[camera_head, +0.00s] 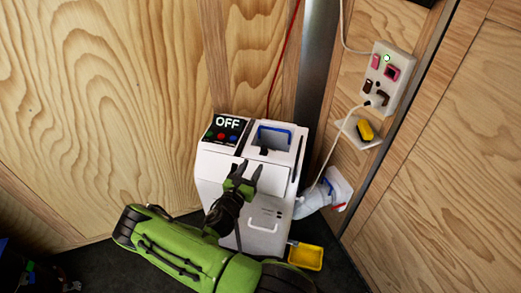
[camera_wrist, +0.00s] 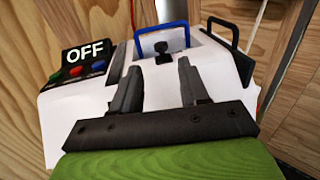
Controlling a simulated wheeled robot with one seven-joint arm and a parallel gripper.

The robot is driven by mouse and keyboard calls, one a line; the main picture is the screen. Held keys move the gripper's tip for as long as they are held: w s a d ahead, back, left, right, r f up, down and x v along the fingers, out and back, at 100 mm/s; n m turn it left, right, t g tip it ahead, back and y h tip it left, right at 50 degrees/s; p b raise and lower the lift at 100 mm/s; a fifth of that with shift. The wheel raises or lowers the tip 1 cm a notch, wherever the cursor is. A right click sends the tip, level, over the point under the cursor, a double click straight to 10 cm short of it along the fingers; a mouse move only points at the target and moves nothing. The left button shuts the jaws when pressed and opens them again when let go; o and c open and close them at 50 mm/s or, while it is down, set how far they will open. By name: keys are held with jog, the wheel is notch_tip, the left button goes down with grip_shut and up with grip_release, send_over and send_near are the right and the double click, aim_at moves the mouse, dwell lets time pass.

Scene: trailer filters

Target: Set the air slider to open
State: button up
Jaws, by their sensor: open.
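A white machine (camera_head: 250,185) stands in the corner, with an "OFF" display panel (camera_head: 224,131) on its top left. A blue-framed recess (camera_head: 274,137) is on its top right. A small black knob (camera_wrist: 163,52) sits just in front of the blue frame (camera_wrist: 162,38) in the wrist view; I cannot tell whether it is the air slider. A white duct (camera_head: 318,197) with a blue and red end piece joins the machine's right side. My gripper (camera_head: 249,168) is open and empty above the machine's front top edge; its fingers (camera_wrist: 160,75) point toward the knob, apart from it.
A black handle (camera_wrist: 228,40) rises at the machine's right in the wrist view. A wall panel (camera_head: 386,78) with switches and a cable, and a shelf with a yellow item (camera_head: 365,130), are at right. A yellow tray (camera_head: 305,256) lies on the floor.

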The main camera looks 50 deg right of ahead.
aim_at(263, 149)
jog(key=b+x, duration=0.2)
jog(key=x, duration=0.9)
grip_shut()
